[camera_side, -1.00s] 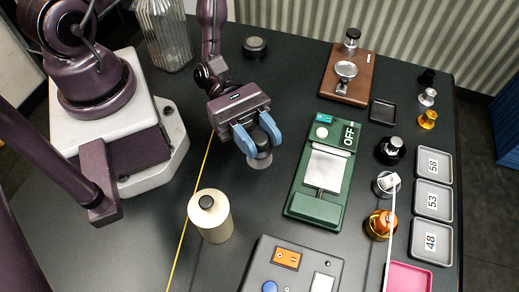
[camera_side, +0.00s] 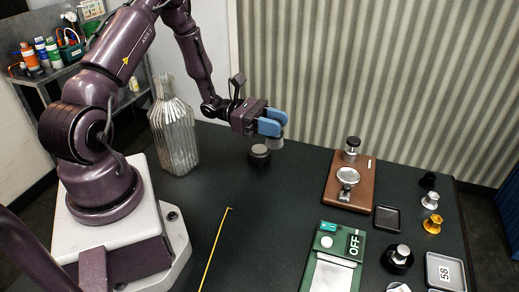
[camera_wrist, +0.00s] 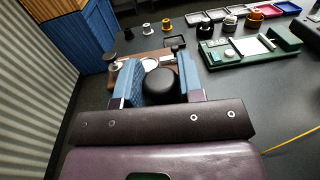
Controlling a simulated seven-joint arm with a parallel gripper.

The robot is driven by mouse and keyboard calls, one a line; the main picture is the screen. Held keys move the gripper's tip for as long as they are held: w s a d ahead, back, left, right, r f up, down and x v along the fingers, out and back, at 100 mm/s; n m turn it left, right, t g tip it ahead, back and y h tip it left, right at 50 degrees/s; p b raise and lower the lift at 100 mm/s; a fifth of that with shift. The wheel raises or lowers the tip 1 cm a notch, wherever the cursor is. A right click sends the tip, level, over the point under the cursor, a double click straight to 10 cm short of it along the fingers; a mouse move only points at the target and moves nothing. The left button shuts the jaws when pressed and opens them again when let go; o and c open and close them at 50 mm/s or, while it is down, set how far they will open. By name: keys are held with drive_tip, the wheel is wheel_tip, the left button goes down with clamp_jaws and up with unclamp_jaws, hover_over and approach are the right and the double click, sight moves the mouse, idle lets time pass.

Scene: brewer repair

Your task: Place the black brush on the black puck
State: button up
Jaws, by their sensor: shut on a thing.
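My gripper (camera_side: 271,125) is shut on the black brush, with its blue fingers on either side. In the side view the brush's grey lower part (camera_side: 276,143) shows below the fingers. In the wrist view its round black top (camera_wrist: 160,84) sits between the fingers. The black puck (camera_side: 259,153) lies on the dark table, just below and left of the brush in the side view. I cannot tell whether the brush is directly over it or touching. The puck is hidden in the wrist view.
A ribbed glass carafe (camera_side: 174,130) stands left of the puck. A brown stand (camera_side: 350,184) with a portafilter and a green scale (camera_side: 334,262) marked OFF are to the right. Small knobs and trays line the right edge. The corrugated wall (camera_side: 380,80) rises behind the table.

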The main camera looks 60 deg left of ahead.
drive_tip(key=a+r+n+t+y, duration=0.1)
drive_tip(key=a+r, duration=0.1)
drive_tip(key=a, duration=0.6)
hover_over(260, 149)
wheel_tip(260, 149, down, 9)
drive_tip(key=shift+f, duration=0.15)
drive_tip(key=shift+f, duration=0.1)
drive_tip(key=o, duration=0.9)
drive_tip(key=shift+o, duration=0.2)
